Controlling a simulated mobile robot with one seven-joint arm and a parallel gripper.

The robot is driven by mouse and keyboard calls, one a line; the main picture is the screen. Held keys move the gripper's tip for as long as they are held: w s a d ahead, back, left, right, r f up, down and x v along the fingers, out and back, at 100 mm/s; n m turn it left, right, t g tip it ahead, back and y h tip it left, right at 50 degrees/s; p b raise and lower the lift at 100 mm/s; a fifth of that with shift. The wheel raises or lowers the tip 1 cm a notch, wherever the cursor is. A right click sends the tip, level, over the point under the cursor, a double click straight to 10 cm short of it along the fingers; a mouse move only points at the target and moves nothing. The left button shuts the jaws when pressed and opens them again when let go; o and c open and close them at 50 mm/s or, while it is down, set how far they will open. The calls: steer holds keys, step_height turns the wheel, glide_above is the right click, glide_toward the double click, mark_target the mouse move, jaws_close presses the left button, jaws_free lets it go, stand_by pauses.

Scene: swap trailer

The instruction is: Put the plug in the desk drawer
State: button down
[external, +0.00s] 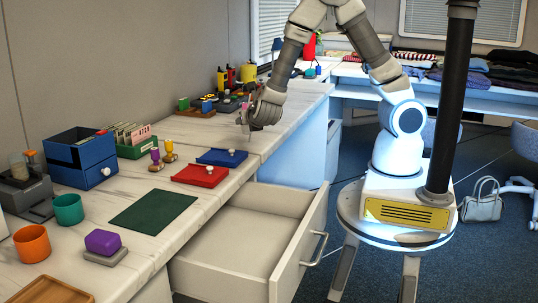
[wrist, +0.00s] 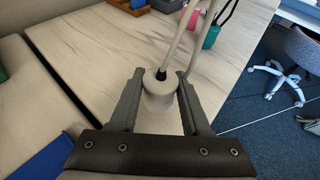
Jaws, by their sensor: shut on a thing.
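My gripper (external: 246,126) hangs over the back part of the long worktop, beyond the blue tray. In the wrist view its two grey fingers (wrist: 162,88) are closed around a pale, rounded plug-like thing (wrist: 160,98) with a black collar and light cord-like strands running from its top. The held thing is hard to make out in the external view. The desk drawer (external: 240,233) stands pulled out in front of the worktop, nearer the camera than my gripper. Its visible floor is bare.
A red tray (external: 200,176) and blue tray (external: 222,157) lie on the worktop near the drawer, beside a dark green mat (external: 152,211). A purple block (external: 103,241) and orange cup (external: 32,243) stand nearer the camera. Several small items crowd the worktop's back.

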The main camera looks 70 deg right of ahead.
steer(key=w+a+r+n+t+y, duration=0.2)
steer(key=w+a+r+n+y, duration=0.15)
steer(key=a, duration=0.75)
steer(key=w+a+r+n+t+y, duration=0.1)
steer(key=w+a+r+n+y, duration=0.2)
steer(key=a, duration=0.7)
steer(key=w+a+r+n+t+y, duration=0.2)
steer(key=w+a+n+y, duration=0.25)
steer(key=a, duration=0.65)
glide_above(130, 198)
steer(key=shift+m, duration=0.3)
step_height(130, 198, down, 7)
steer(key=shift+f, duration=0.1)
steer(key=shift+a+f, duration=0.1)
steer(key=shift+f+b, duration=1)
steer(key=shift+f, duration=0.95)
